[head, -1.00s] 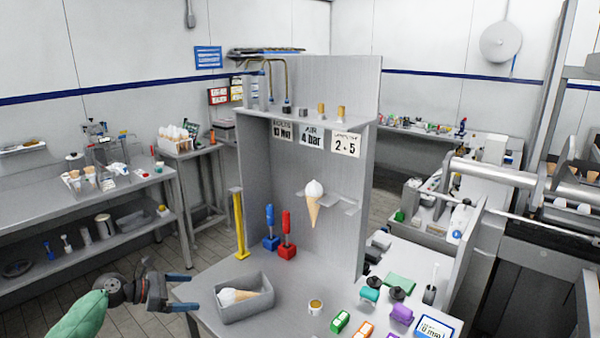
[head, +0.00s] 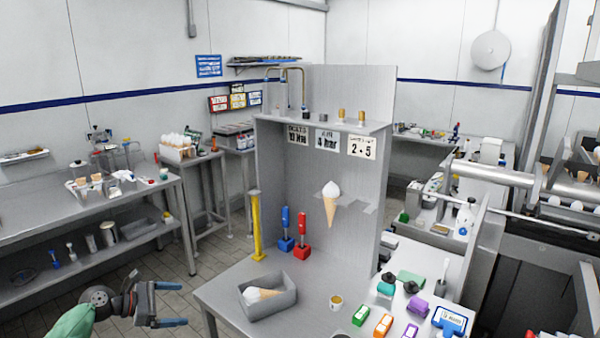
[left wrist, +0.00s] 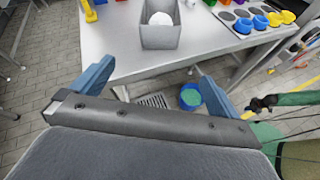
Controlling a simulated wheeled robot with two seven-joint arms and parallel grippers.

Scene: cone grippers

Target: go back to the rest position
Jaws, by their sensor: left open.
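My left gripper (head: 182,304) is in the lower left of the head view, beyond the left edge of the grey table (head: 225,292). Its blue fingers are apart with nothing between them. In the left wrist view the open fingers (left wrist: 155,88) show floor and table edge between them. A dark gripper-like end (left wrist: 262,103) on a green-sleeved arm, seemingly my right one, shows at the right of that view. Its jaws are too small to read. My right gripper is out of the head view.
A grey bin (head: 270,306) with a cone inside stands near the table's front left. Another cone (head: 330,205) hangs upright at the grey panel (head: 345,150). A shelf bench (head: 110,205) is at left. A blue bucket (left wrist: 190,97) is on the floor.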

